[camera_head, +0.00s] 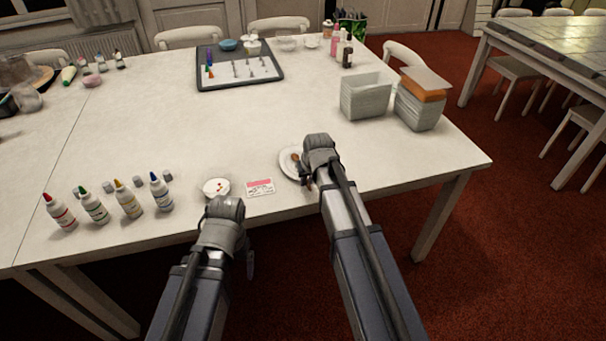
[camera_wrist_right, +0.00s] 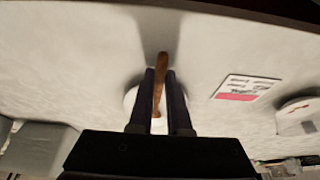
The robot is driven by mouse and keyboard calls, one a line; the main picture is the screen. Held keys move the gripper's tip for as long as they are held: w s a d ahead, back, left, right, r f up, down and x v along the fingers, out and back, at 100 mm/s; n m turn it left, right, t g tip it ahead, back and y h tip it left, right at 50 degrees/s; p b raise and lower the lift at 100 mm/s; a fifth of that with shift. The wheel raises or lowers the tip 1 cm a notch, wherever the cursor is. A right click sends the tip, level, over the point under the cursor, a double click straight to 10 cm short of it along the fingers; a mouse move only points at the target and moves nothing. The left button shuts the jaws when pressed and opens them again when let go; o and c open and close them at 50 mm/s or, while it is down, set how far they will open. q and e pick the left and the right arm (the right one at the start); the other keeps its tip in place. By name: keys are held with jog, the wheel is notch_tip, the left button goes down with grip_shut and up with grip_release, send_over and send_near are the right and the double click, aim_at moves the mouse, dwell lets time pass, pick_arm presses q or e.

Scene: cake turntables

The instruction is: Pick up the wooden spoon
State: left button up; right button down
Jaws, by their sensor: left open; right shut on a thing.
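The wooden spoon (camera_wrist_right: 161,80) is brown and lies between the two dark fingers of my right gripper (camera_wrist_right: 161,72) in the right wrist view. The fingers are shut on it, and one end sticks out past the fingertips. In the head view, a brown part of the spoon (camera_head: 296,157) shows beside my right gripper (camera_head: 308,184), over a white plate (camera_head: 287,166). The wrist hides most of the spoon there. I cannot tell whether the spoon touches the plate. My left gripper (camera_head: 250,266) is open at the table's front edge, apart from the spoon.
A pink and white card (camera_head: 260,187) and a small white bowl (camera_head: 216,193) are left of the plate. Several bottles (camera_head: 128,200) stand at the front left. Grey baskets (camera_head: 364,97) stand behind to the right. A dark tray (camera_head: 240,86) lies at the back. The table middle is clear.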

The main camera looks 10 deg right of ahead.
jog(key=shift+r, duration=0.1)
notch_tip(320, 180, up, 10)
jog(key=p, duration=1)
